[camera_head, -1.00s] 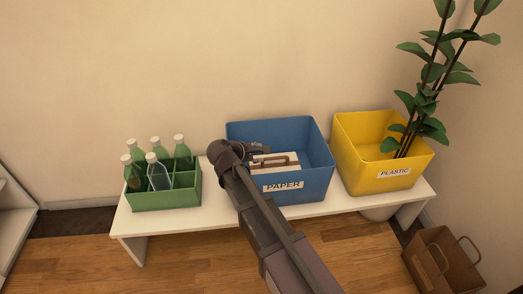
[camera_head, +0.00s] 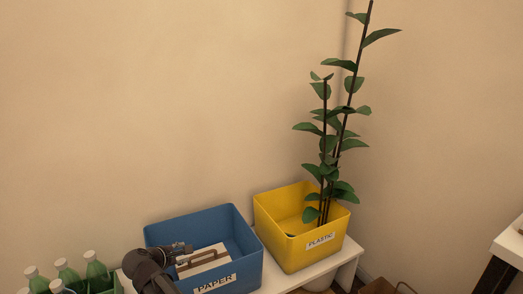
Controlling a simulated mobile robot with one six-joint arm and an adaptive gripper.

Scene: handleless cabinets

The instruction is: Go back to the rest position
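My gripper (camera_head: 184,249) is at the left side of the blue bin labelled PAPER (camera_head: 242,272), with its fingers over the bin's left part. My arm comes up from the bottom edge. The fingers are small and dark, and I cannot tell whether they are open or shut. A white item with a brown handle (camera_head: 203,261) sits inside the blue bin, just right of the fingers. I cannot tell whether they touch it.
Green bottles (camera_head: 97,272) stand at lower left. The white bench (camera_head: 345,254) carries the bins. A pale table corner (camera_head: 511,243) is at right.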

